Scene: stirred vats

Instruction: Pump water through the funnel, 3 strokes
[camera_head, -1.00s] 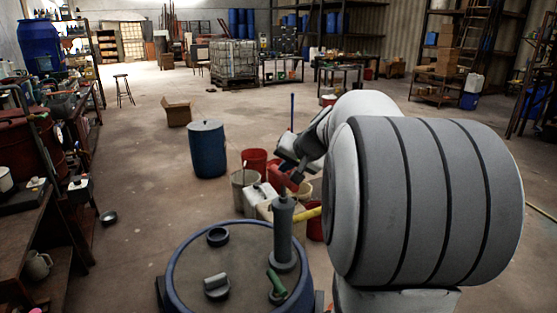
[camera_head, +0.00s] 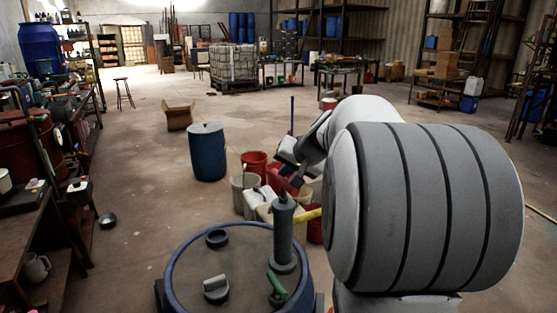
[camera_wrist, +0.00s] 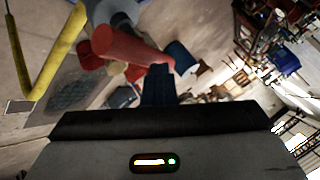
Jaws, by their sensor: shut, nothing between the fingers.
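The grey pump (camera_head: 283,235) stands upright on the lid of the blue-rimmed vat (camera_head: 240,240). Its yellow pipe (camera_head: 308,214) juts right and shows bent at the left of the wrist view (camera_wrist: 45,62). A red handle (camera_wrist: 130,48) slants across the upper wrist view, beside the dark blue fingers of my gripper (camera_wrist: 158,72). The fingers are shut and empty, close to the handle's near end; I cannot tell whether they touch it. In the head view my gripper (camera_head: 290,160) is above the pump, partly hidden by my arm. I cannot make out a funnel.
The lid carries a dark ring (camera_head: 217,238), a grey cap (camera_head: 215,290) and a green lever (camera_head: 278,289). Several buckets and a blue barrel (camera_head: 207,152) stand behind the vat. A cluttered bench (camera_head: 35,215) lines the left. The floor beyond is largely clear.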

